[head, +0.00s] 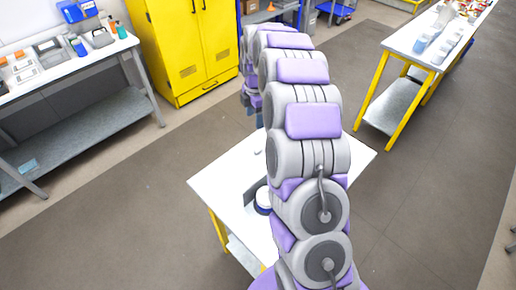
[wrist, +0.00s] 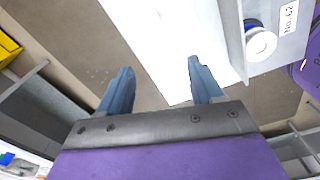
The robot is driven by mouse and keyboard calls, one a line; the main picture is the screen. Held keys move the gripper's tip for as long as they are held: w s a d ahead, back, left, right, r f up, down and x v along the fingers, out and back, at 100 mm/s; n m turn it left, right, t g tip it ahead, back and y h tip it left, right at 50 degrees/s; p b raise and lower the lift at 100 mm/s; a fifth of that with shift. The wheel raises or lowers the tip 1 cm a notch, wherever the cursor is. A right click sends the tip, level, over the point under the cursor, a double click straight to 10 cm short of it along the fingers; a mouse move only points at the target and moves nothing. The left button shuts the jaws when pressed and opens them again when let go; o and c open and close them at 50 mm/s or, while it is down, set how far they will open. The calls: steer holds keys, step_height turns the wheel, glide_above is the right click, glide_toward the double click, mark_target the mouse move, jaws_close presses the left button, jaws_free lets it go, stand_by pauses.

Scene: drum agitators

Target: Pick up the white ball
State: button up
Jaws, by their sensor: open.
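My gripper (wrist: 160,68) is open in the wrist view, with two blue fingers apart and nothing between them. Past the fingertips are a white table top (wrist: 165,35) and the floor. In the head view a white and blue round thing (head: 263,200) stands on the table (head: 218,182), partly behind my arm. I cannot tell whether either is the white ball. My arm hides much of the table.
A yellow cabinet (head: 190,45) stands at the back. A workbench (head: 75,70) with tools is at the left. A white table with yellow legs (head: 410,45) holds containers at the right. Open floor (head: 130,205) lies around the middle table.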

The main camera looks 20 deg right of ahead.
steer(key=w+d+f+n, duration=0.1)
steer(key=w+f, duration=0.1)
steer(key=b, duration=0.1)
glide_above(258, 146)
steer(key=f, duration=1.2)
steer(key=shift+w+f, duration=0.1)
steer(key=shift+w, duration=0.2)
steer(key=shift+s+f+b, duration=0.2)
steer(key=shift+f+b, duration=0.05)
steer(key=shift+f, duration=1.15)
steer(key=shift+s+f+b, duration=0.2)
steer(key=shift+f, duration=1.15)
steer(key=shift+r, duration=0.1)
steer(key=c, duration=1.1)
steer(key=shift+r, duration=0.1)
